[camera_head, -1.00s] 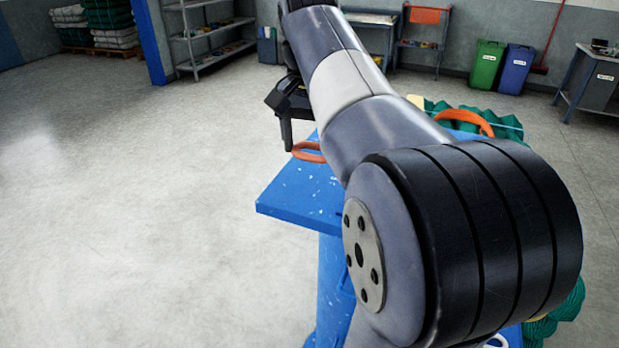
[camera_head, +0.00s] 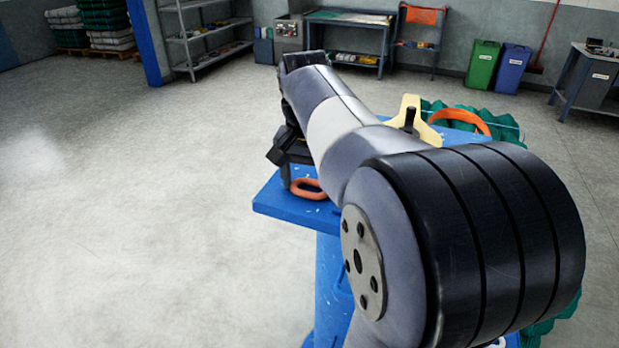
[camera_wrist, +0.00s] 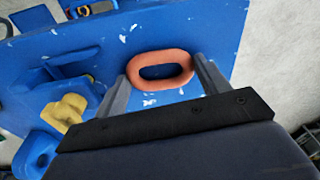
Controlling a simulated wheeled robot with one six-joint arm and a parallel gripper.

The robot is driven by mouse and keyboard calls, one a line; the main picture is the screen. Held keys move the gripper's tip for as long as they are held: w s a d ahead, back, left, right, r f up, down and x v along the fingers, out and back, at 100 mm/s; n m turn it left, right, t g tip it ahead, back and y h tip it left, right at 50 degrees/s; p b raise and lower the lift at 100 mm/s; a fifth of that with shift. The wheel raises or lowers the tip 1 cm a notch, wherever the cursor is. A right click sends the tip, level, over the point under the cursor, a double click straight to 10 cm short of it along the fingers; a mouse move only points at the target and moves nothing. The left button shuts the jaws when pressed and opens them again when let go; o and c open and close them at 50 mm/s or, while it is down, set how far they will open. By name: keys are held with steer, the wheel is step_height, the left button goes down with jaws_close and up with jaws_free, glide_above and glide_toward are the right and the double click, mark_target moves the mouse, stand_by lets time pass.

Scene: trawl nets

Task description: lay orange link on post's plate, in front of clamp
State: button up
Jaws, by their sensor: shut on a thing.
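The orange link (camera_wrist: 160,84) is an oval ring. In the wrist view it lies between the two fingers of my gripper (camera_wrist: 160,85), with the blue plate (camera_wrist: 215,32) under it. The gripper is shut on the link. In the head view the link (camera_head: 308,195) is low over the plate's front left part (camera_head: 283,205), beside my gripper (camera_head: 287,178). I cannot tell whether the link touches the plate. A blue clamp-like fitting (camera_wrist: 62,75) stands at left in the wrist view, with a yellow part (camera_wrist: 66,112) by it. My arm hides much of the plate in the head view.
Behind my arm are a cream-coloured piece (camera_head: 408,112), an orange curved thing (camera_head: 462,121) and green netting (camera_head: 500,122). A blue post (camera_head: 330,290) bears the plate. Open floor (camera_head: 130,220) lies to the left. Shelves and bins stand far back.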

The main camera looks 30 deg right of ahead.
mark_target(307, 192)
steer(key=o, duration=1.1)
steer(key=r, duration=0.8)
steer(key=s+a+r, duration=0.1)
steer(key=r, duration=0.3)
steer(key=shift+r+p, duration=0.1)
steer(key=shift+p, duration=0.3)
steer(key=f, duration=0.8)
steer(key=w+d+f, duration=0.1)
steer(key=f, duration=0.3)
steer(key=shift+f+b, duration=0.15)
steer(key=shift+b, duration=0.15)
steer(key=shift+r, duration=1.8)
